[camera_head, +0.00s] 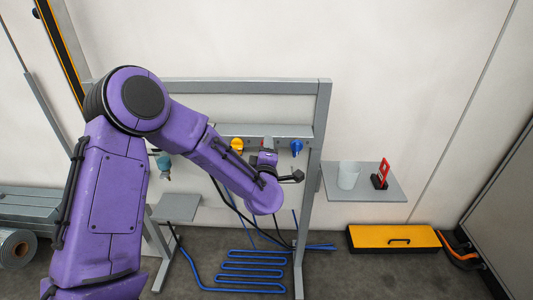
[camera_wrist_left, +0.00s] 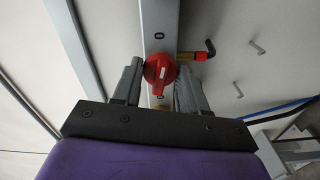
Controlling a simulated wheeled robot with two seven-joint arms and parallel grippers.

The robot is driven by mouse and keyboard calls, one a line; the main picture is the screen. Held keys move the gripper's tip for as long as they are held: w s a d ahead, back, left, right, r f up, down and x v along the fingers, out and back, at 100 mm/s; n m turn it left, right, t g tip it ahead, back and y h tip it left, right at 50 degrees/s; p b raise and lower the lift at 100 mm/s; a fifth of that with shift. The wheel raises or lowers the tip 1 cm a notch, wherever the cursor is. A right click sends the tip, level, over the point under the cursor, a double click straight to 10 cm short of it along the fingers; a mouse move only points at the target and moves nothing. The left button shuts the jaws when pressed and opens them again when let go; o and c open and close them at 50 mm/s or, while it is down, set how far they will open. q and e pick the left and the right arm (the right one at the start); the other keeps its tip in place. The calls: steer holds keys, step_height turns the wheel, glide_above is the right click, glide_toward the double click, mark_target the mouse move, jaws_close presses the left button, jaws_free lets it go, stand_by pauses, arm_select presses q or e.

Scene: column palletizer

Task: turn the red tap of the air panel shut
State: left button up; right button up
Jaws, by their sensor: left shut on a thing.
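The red tap (camera_wrist_left: 159,72) shows in the left wrist view as a round red knob with a raised grip and a pale mark. It sits on the grey rail of the air panel (camera_wrist_left: 159,22). My left gripper (camera_wrist_left: 158,80) is shut on the red tap, with one finger on each side of it. In the head view my left gripper (camera_head: 267,145) is at the panel rail (camera_head: 222,129), between a yellow tap (camera_head: 237,145) and a blue tap (camera_head: 296,147). My wrist mostly hides the red tap there. My right gripper is not in view.
A brass fitting with a red-and-black end (camera_wrist_left: 207,50) sits beside the red tap. Blue hose (camera_head: 250,276) lies on the floor near a yellow case (camera_head: 393,238).

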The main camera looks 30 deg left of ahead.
arm_select(q)
steer(key=shift+f+n+b, duration=0.1)
steer(key=shift+n+b, duration=0.3)
steer(key=shift+n, duration=0.6)
steer(key=o, duration=1)
steer(key=shift+o, duration=0.2)
steer(key=shift+s, duration=0.1)
steer(key=b+v, duration=0.1)
steer(key=v, duration=0.9)
steer(key=shift+s+d, duration=0.15)
steer(key=shift+d, duration=0.1)
